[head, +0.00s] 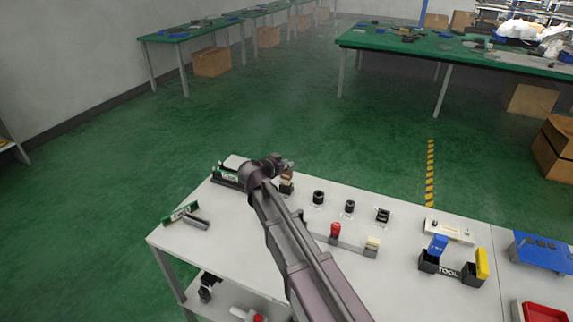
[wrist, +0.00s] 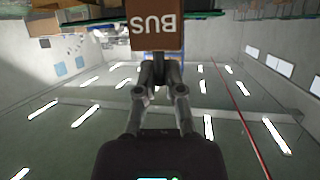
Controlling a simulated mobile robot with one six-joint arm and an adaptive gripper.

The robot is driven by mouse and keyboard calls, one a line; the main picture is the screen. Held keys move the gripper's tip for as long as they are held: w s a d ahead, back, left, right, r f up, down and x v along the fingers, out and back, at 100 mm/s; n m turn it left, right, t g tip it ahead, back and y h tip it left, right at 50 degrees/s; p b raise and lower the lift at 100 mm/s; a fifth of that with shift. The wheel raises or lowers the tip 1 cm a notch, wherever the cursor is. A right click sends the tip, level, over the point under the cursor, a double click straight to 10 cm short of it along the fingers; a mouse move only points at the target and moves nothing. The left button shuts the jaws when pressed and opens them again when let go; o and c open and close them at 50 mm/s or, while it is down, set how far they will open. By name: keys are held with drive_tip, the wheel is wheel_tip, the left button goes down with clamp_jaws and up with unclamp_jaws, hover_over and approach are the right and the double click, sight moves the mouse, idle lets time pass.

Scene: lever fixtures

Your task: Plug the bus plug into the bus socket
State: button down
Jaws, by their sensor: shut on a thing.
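The bus plug is a brown block with white letters BUS (wrist: 156,28), seen upside down at the top of the wrist view. My gripper (wrist: 160,58) is shut on it, with both fingertips at the block's near edge. In the head view my gripper (head: 284,165) is over the back left of the white table, and the small brown plug (head: 288,175) shows under it. A dark fixture (head: 286,187) lies right below the plug. I cannot tell whether they touch, or whether this fixture is the bus socket. The plug's far end is hidden in the wrist view.
Several black sockets stand in a row to the right, including a round one (head: 319,197) and a square one (head: 383,215). A bar with a red knob (head: 336,229) is in front. A black tool holder (head: 452,270) is at right. Green boards (head: 181,212) lie at left.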

sight(287, 174)
drive_tip(key=shift+f+b, duration=1.3)
drive_tip(key=shift+f, duration=0.05)
drive_tip(key=c, duration=0.7)
unclamp_jaws()
drive_tip(key=shift+r, duration=0.1)
